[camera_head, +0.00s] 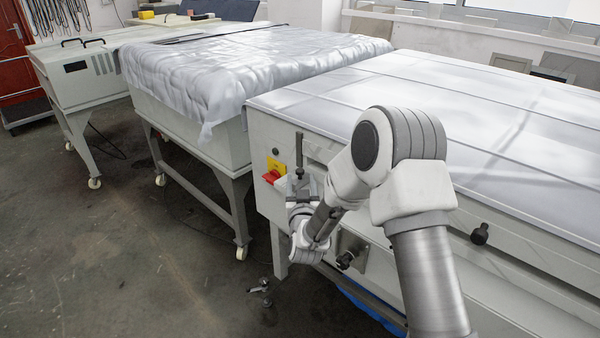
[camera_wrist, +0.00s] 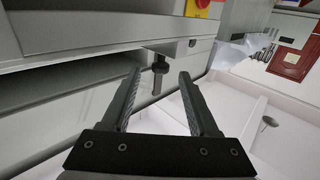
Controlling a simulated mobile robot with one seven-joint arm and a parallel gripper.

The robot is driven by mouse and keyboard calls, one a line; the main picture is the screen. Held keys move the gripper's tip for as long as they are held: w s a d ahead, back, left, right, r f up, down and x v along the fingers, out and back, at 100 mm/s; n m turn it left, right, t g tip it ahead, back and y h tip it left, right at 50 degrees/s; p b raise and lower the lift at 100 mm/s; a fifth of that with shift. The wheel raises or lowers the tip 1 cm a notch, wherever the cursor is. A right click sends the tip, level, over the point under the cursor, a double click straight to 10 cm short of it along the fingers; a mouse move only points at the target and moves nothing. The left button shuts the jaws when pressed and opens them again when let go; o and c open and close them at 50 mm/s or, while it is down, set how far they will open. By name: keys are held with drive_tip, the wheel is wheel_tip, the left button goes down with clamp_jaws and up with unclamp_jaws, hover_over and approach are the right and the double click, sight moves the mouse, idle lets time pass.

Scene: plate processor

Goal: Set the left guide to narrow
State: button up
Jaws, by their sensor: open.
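A dark upright post (camera_head: 299,151) stands at the left end of the pale machine, just above my gripper (camera_head: 301,188) in the head view; it looks like the left guide's handle, but I cannot be sure. In the wrist view a dark knob on a stem (camera_wrist: 160,68) shows between the fingertips of my open gripper (camera_wrist: 160,76). It appears beyond the fingers, and no contact is visible. The guide's setting cannot be read. A second black knob (camera_head: 480,234) sits on the machine's front, to the right of my arm.
A red and yellow switch (camera_head: 272,172) is just left of my gripper, and shows at the top of the wrist view (camera_wrist: 204,6). Another black knob (camera_head: 345,260) is below my arm. A sheet-covered table (camera_head: 230,65) stands at left. The floor at front left is mostly clear.

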sight(301, 174)
drive_tip(key=shift+w+a, duration=0.2)
drive_tip(key=shift+w, duration=1.05)
drive_tip(key=shift+w+a, duration=0.15)
drive_tip(key=shift+w, duration=1.05)
drive_tip(key=shift+c, duration=0.2)
clamp_jaws()
